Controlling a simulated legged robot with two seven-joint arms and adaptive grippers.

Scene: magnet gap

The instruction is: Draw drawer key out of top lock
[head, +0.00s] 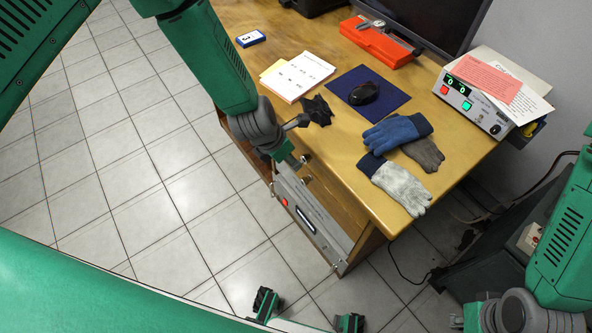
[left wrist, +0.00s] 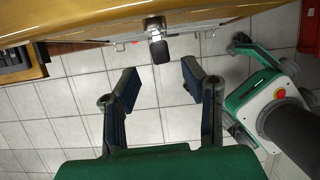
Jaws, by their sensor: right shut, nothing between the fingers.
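The drawer key (left wrist: 160,49) shows a black head at the top lock (left wrist: 154,26) in the left wrist view, under the desk edge. My left gripper (left wrist: 160,83) is open, its two dark fingers apart with the key head beyond them and nothing held. In the head view the left gripper (head: 304,131) is at the desk's front edge, close to the drawer unit (head: 318,218). The gripper and wrist partly hide the lock area there, and I cannot clearly make out the key. My right gripper (head: 458,320) is shut and empty at the lower right, largely cut off.
The wooden desk (head: 345,150) carries gloves (head: 402,185), a mouse (head: 363,93) on a blue mat (head: 340,83), papers (head: 300,75), a red caliper case (head: 375,42) and a power supply (head: 470,105). Tiled floor (head: 130,160) in front of the desk is mostly clear.

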